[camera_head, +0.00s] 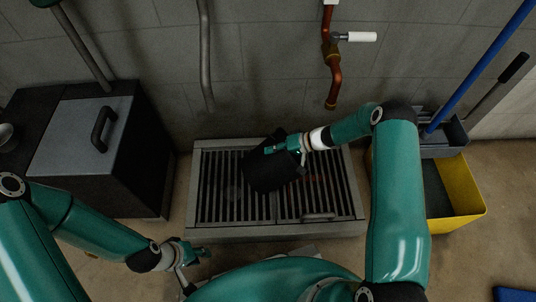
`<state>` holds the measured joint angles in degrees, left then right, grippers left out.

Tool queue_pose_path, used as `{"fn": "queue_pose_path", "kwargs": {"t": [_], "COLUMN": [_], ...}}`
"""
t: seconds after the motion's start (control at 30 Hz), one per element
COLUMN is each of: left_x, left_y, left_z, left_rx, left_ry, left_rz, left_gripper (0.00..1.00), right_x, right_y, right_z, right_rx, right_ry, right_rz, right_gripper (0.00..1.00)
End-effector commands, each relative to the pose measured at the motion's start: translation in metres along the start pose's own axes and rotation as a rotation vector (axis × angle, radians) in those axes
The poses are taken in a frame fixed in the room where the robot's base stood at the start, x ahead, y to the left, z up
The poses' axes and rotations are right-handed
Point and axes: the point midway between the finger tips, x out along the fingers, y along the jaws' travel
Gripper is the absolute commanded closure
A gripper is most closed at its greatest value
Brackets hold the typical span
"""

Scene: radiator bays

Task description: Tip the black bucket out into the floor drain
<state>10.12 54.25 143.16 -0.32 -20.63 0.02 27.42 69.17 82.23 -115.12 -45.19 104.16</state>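The black bucket (266,174) is over the slatted metal grate of the floor drain (213,205), near its middle. It looks tilted, with its dark side towards me; whether anything is in it or coming out is too dark to tell. My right gripper (280,147) reaches in from the right and appears shut on the bucket at its upper right edge; the fingertips are partly lost against the dark bucket. My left gripper (192,257) is low, in front of the drain's near left corner, away from the bucket. Its finger opening is unclear.
A dark cabinet with a grey lid (78,137) stands left of the drain. A copper pipe with a white-handled tap (355,37) hangs on the wall behind. A yellow mop bucket (461,190) with a blue pole (481,67) stands right. My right arm crosses the drain's right side.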

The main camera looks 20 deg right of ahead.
Motion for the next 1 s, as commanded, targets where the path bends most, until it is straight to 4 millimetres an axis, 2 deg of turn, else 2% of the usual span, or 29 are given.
{"fn": "queue_pose_path", "kwargs": {"t": [0.03,1.0], "left_x": [0.009,0.078], "left_y": [-0.003,-0.028], "left_z": [0.000,-0.001], "left_rx": [0.000,0.000], "left_ry": [0.000,0.000], "left_rz": [0.000,0.000], "left_gripper": [0.69,0.69], "right_x": [0.003,-0.031], "right_y": [0.011,0.043], "right_z": [0.005,-0.010], "right_rx": [0.010,0.103], "right_ry": [-0.007,-0.009], "right_rz": [-0.002,-0.228], "right_gripper": [1.00,1.00]}}
